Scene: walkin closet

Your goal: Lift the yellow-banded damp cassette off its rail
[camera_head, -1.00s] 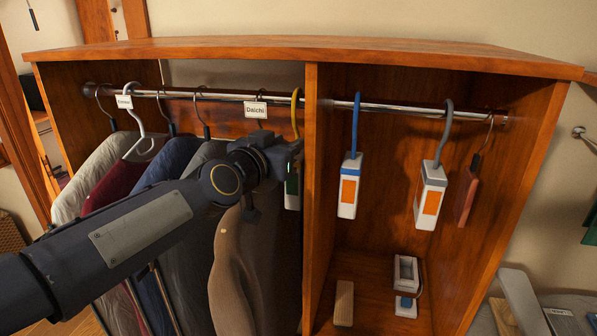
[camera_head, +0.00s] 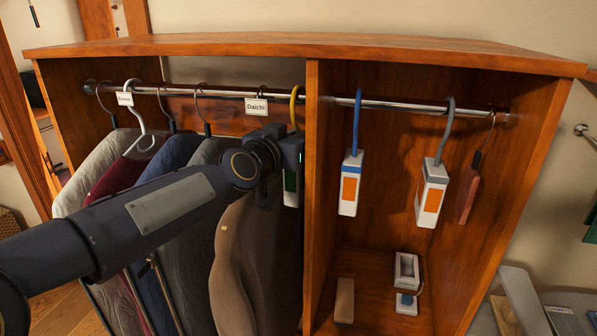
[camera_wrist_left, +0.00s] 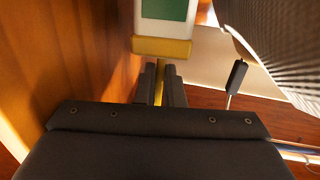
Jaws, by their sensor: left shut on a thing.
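The yellow-banded cassette (camera_head: 291,187) hangs in the left bay beside the divider, its yellow hook (camera_head: 294,108) at the rail (camera_head: 350,101). In the left wrist view its white body with a green panel (camera_wrist_left: 166,10) and yellow band (camera_wrist_left: 162,47) shows. My left gripper (camera_head: 294,150) is at the hook's stem, just above the body in the head view. In the left wrist view the fingers (camera_wrist_left: 162,85) are shut on the thin yellow stem. The gripper hides part of the stem and the cassette's top. My right gripper is out of view.
Coats hang close by on the left, with a "Daichi" tag (camera_head: 256,106) on the rail. Right of the wooden divider (camera_head: 311,200) hang a blue-hooked cassette (camera_head: 350,185), a grey-hooked one (camera_head: 431,195) and a red-brown piece (camera_head: 469,190). Small blocks lie on the bay's floor.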

